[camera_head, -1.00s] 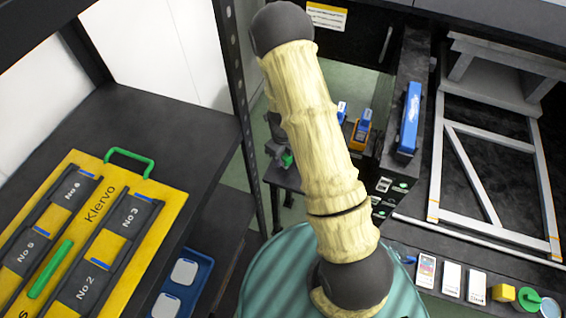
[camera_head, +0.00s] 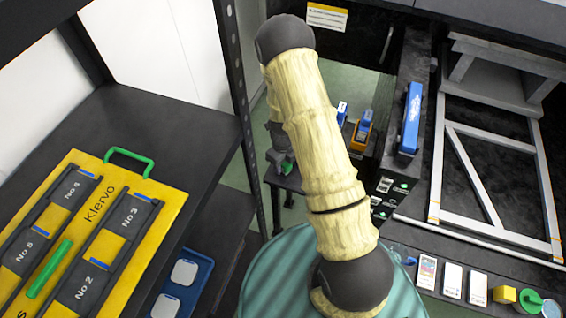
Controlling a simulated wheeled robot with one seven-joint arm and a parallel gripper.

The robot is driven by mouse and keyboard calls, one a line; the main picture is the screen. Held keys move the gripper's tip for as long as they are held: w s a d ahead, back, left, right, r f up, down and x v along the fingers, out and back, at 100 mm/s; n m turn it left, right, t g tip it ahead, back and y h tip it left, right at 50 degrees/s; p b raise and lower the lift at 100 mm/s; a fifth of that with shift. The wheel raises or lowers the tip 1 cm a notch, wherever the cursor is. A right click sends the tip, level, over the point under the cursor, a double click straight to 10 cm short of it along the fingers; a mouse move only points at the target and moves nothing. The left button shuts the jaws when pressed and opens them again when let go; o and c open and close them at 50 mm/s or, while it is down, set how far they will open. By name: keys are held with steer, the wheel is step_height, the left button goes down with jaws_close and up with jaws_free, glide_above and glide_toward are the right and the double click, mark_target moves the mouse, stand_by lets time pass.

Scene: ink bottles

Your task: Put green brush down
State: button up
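My gripper (camera_head: 281,160) shows small and partly hidden behind my own arm, over the edge of a dark table at the back. A small green piece (camera_head: 287,168) shows at its fingers. It may be the green brush, but it is too small and covered to be sure. I cannot tell whether the fingers are open or shut, or whether the green piece touches the table.
A yellow case (camera_head: 165,205) with a green handle lies on the dark shelf at left. A blue tray (camera_head: 203,268) sits lower down. An orange holder (camera_head: 360,132) stands right of my arm. A blue box (camera_head: 411,118), white cards (camera_head: 452,281) and a green round item (camera_head: 530,300) are at right.

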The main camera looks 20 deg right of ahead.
steer(key=shift+o, duration=0.9)
step_height(320, 180, up, 12)
steer(key=p, duration=0.1)
steer(key=shift+r, duration=0.2)
stand_by(0.4)
